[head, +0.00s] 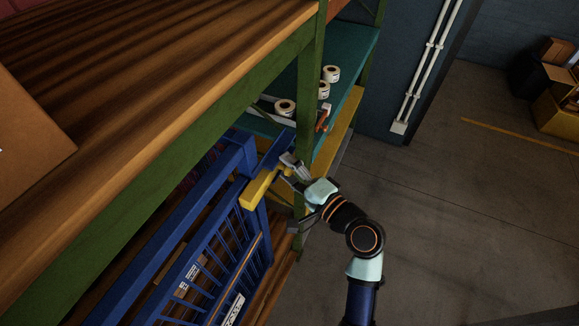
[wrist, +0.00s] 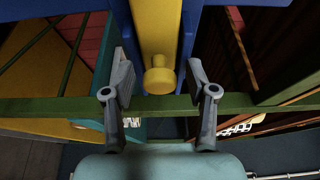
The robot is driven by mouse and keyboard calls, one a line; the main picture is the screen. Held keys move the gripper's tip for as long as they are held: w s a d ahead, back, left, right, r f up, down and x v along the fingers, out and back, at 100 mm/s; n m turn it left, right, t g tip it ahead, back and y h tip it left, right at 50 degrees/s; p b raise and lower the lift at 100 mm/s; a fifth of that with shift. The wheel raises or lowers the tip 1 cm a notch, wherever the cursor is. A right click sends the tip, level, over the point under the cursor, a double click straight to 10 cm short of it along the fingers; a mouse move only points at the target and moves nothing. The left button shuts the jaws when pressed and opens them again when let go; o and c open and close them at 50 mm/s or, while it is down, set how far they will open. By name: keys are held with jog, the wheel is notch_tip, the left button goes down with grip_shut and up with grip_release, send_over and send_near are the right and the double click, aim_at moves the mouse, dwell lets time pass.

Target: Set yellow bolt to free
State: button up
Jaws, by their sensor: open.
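The yellow bolt is a bar with a round knob (wrist: 160,78) at its near end, set between blue frame parts in the wrist view. In the head view a yellow bar (head: 260,188) shows at the upper corner of the blue barred gate (head: 215,250). My gripper (head: 286,168) is open at the right end of this bar. In the wrist view my gripper (wrist: 159,75) has one finger on each side of the knob, with a gap on both sides. How far the fingertips reach past the knob is hard to tell.
A green rack post (head: 308,110) stands close beside my gripper. A wooden shelf (head: 130,90) fills the upper left. White rolls (head: 331,74) and an orange-handled tool (head: 322,118) sit on the teal shelf behind. The floor (head: 470,220) to the right is open.

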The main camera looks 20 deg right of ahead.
grip_shut()
dwell(0.4)
jog(key=w+d+b, duration=0.2)
jog(key=w+d, duration=0.2)
jog(key=d, duration=0.1)
jog(key=shift+f, duration=0.15)
jog(key=shift+w, duration=0.1)
grip_release()
jog(key=shift+w, duration=0.1)
